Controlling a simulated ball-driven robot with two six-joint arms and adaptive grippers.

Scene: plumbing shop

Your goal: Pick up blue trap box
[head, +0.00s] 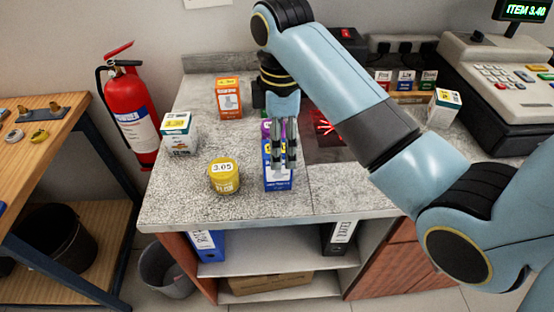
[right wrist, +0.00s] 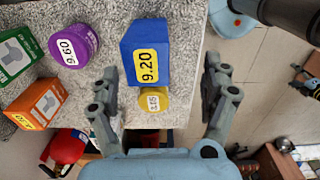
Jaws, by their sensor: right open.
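The blue trap box (head: 278,183) stands upright near the front edge of the grey speckled counter. My right gripper (head: 282,160) hangs over it, pointing down, and hides much of its upper part. In the right wrist view the blue trap box (right wrist: 149,35) bears a yellow 9.20 label and lies between the spread fingers of my right gripper (right wrist: 161,70), with gaps at both sides. The gripper is open and holds nothing. My left gripper is not in view.
A yellow tub (head: 224,177) stands just left of the box. A purple tub (right wrist: 75,45), orange box (head: 229,98), white-green box (head: 179,133) and dark green box (right wrist: 16,54) are nearby. A cash register (head: 490,85) stands at right.

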